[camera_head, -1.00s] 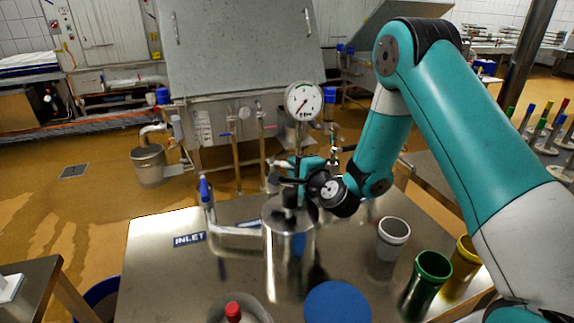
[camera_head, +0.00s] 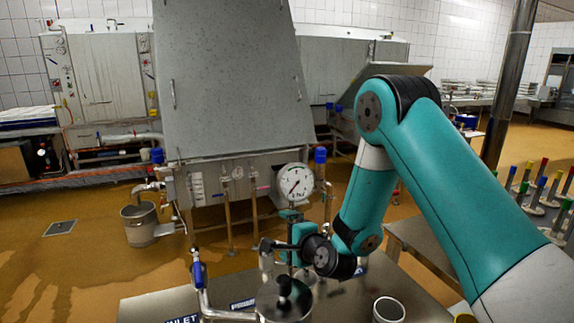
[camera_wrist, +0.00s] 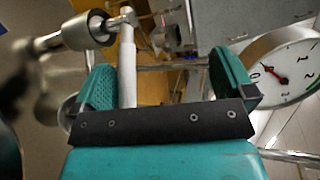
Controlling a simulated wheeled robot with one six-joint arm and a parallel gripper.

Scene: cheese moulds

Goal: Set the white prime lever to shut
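In the wrist view a pale, whitish rod (camera_wrist: 127,68) stands between the two teal fingers of my gripper (camera_wrist: 163,78), close to the left finger; it looks like the white prime lever. The fingers are wide apart, with a clear gap between the rod and the right finger. In the head view my gripper (camera_head: 287,238) is just below the pressure gauge (camera_head: 295,182) and above the steel vessel with a black knob (camera_head: 272,306). The lever cannot be made out there, as my wrist and the fittings cover that spot. The gauge also shows in the wrist view (camera_wrist: 290,72).
A blue-handled lever (camera_head: 198,272) stands on the inlet pipe to the left. A grey-white cup (camera_head: 388,311) is on the steel table (camera_head: 345,293) at right. A metal joint with a round end (camera_wrist: 80,32) lies close to the left finger. Large machines stand behind.

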